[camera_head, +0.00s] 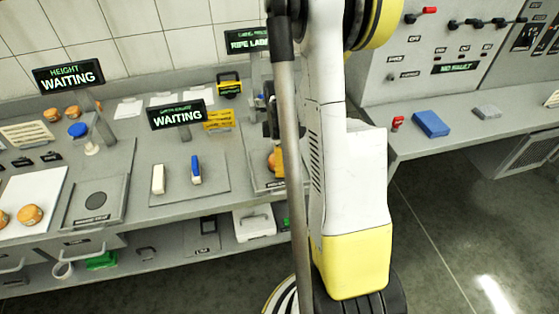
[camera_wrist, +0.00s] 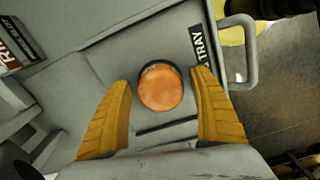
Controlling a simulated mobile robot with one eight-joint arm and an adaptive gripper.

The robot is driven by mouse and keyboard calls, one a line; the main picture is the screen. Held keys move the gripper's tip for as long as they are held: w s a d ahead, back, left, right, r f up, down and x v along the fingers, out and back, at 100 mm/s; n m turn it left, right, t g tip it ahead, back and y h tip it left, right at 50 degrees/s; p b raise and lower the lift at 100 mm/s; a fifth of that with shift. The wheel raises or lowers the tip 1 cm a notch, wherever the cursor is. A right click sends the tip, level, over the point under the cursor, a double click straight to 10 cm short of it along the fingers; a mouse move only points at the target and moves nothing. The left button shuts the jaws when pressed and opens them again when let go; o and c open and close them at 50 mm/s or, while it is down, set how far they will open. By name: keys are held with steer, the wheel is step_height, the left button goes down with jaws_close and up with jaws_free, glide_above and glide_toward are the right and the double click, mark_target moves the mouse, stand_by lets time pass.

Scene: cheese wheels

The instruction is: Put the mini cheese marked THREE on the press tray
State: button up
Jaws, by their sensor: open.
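An orange-brown mini cheese (camera_wrist: 160,92) sits on a grey tray (camera_wrist: 110,52) in the wrist view, within a dark ring. The tray's label is cut off and ends in "TRAY". No mark can be read on the cheese. My gripper (camera_wrist: 162,79) is open, with one yellow finger on each side of the cheese and a gap to both. In the head view my gripper (camera_head: 278,157) is mostly hidden behind my arm, and a bit of the cheese (camera_head: 270,162) shows beside it. The tray there (camera_head: 262,180) is also partly covered.
More cheeses (camera_head: 30,214) lie on a white board at the left, and others (camera_head: 73,112) stand farther back. A tray with a dark disc (camera_head: 84,215) lies beside the board. WAITING signs (camera_head: 177,115) stand on the bench. A blue block (camera_head: 430,123) lies on the right counter.

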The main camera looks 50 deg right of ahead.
step_height(320, 180, up, 12)
steer(key=p, duration=0.4)
steer(key=s+a+r+m+t, duration=0.2)
steer(key=a+r+m, duration=0.1)
steer(key=a, duration=0.5)
steer(key=s+a+r+m+t, duration=0.2)
steer(key=a+r, duration=0.3)
steer(key=a, duration=0.4)
steer(key=s+a+r+m+t, duration=0.2)
steer(key=a+r+m+t, duration=0.1)
steer(key=a, duration=0.6)
steer(key=shift+r+m, duration=0.7)
steer(key=shift+r, duration=0.15)
